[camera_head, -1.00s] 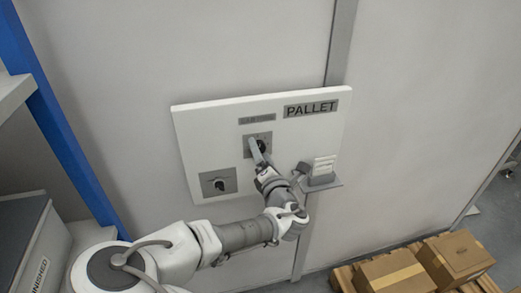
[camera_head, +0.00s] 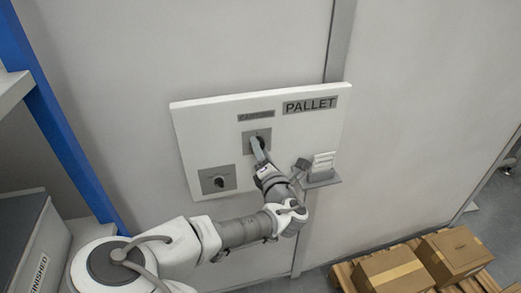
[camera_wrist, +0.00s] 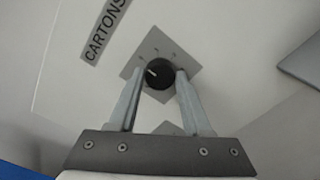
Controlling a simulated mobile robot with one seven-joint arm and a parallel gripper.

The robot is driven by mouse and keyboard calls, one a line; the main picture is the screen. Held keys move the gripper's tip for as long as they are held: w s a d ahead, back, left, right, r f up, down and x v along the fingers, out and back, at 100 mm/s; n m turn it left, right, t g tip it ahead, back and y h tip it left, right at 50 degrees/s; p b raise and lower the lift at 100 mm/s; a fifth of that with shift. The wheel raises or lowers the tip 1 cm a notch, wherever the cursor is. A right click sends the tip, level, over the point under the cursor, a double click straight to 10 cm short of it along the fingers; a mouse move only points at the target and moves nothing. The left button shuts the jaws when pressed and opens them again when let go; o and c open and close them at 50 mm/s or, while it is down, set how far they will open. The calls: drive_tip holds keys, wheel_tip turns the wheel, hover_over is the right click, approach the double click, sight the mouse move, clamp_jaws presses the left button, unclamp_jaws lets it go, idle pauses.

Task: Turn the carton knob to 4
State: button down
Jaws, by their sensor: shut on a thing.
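The carton knob is a round black dial (camera_wrist: 159,73) with a white pointer line, on a grey square plate (camera_wrist: 153,46) with small marks. In the wrist view a CARTONS label (camera_wrist: 104,30) is beside the plate. The numbers are too small to read. My gripper (camera_wrist: 160,77) has one finger on each side of the knob and is shut on it. In the head view my gripper (camera_head: 259,146) reaches the upper plate (camera_head: 248,142) on the white panel (camera_head: 215,125) and covers most of the knob.
A second knob (camera_head: 219,182) is at the panel's lower left. A PALLET sign (camera_head: 310,105) is at the upper right, above a small shelf (camera_head: 322,181) holding white pieces. Cardboard boxes (camera_head: 395,273) stand on a wooden pallet at the lower right. A blue post (camera_head: 45,110) is at the left.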

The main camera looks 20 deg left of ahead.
drive_tip(key=shift+m, duration=0.4)
drive_tip(key=shift+m+b, duration=17.1)
drive_tip(key=shift+m, duration=0.3)
